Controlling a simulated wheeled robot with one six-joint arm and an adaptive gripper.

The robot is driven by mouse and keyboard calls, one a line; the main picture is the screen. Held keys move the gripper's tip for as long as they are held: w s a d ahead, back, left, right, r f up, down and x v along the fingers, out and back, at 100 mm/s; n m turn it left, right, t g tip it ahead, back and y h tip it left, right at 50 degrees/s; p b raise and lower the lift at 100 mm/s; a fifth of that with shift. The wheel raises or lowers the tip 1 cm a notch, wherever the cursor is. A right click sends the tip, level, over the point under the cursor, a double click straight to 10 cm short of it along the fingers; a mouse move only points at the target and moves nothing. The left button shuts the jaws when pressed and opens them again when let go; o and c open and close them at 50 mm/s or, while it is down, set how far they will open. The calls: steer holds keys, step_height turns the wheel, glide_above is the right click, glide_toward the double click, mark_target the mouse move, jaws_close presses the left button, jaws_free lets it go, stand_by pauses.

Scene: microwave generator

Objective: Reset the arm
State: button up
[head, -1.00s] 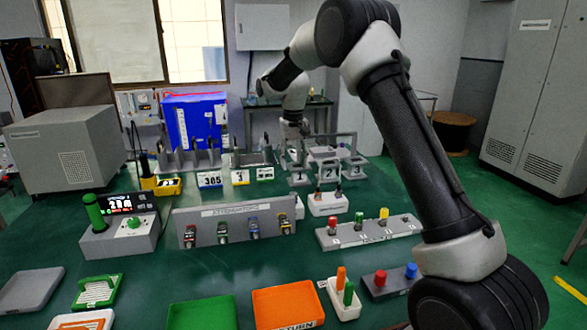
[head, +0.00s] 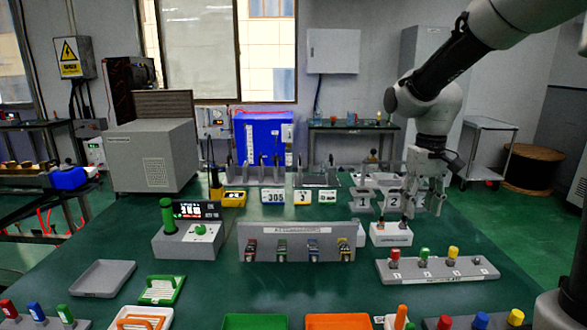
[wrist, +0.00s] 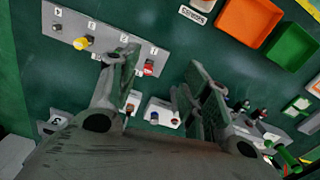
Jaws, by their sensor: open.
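My gripper (head: 424,204) hangs pointing down at the right of the green table (head: 350,278) in the head view, in front of the numbered grey stands (head: 362,198). It is open and nothing shows between its fingers. In the wrist view the two fingers of my gripper (wrist: 162,66) stand apart, with the table below them. My arm comes in from the upper right in the head view and bends down to the gripper. The table surface directly behind the gripper is partly hidden.
A grey strip with coloured knobs (head: 438,269) lies at the right, and a small white block (head: 391,236) near the gripper. An upright grey panel (head: 296,241) stands mid-table. Green (head: 255,321) and orange (head: 338,321) trays lie at the front. Green table is bare between them.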

steer(key=s+d+r+t, duration=0.2)
steer(key=s+d+r, duration=0.1)
steer(key=s, duration=0.7)
steer(key=s+d+r+m+t, duration=0.1)
steer(key=s+d+r+t, duration=0.1)
steer(key=s, duration=0.7)
steer(key=shift+s+d+r, duration=0.4)
steer(key=shift+d, duration=0.1)
steer(key=shift+r, duration=0.3)
steer(key=n+h, duration=0.3)
steer(key=n, duration=2.3)
glide_above(356, 219)
steer(key=s+a, duration=0.2)
steer(key=s, duration=0.1)
step_height(356, 219, down, 17)
steer(key=shift+g, duration=0.4)
steer(key=x, duration=0.6)
steer(key=shift+w+a+f, duration=0.2)
steer(key=shift+w+f, duration=0.1)
steer(key=shift+w, duration=0.05)
steer(key=shift+w+d+f, duration=0.15)
steer(key=shift+d+f, duration=0.05)
steer(key=shift+f, duration=0.3)
jaws_close()
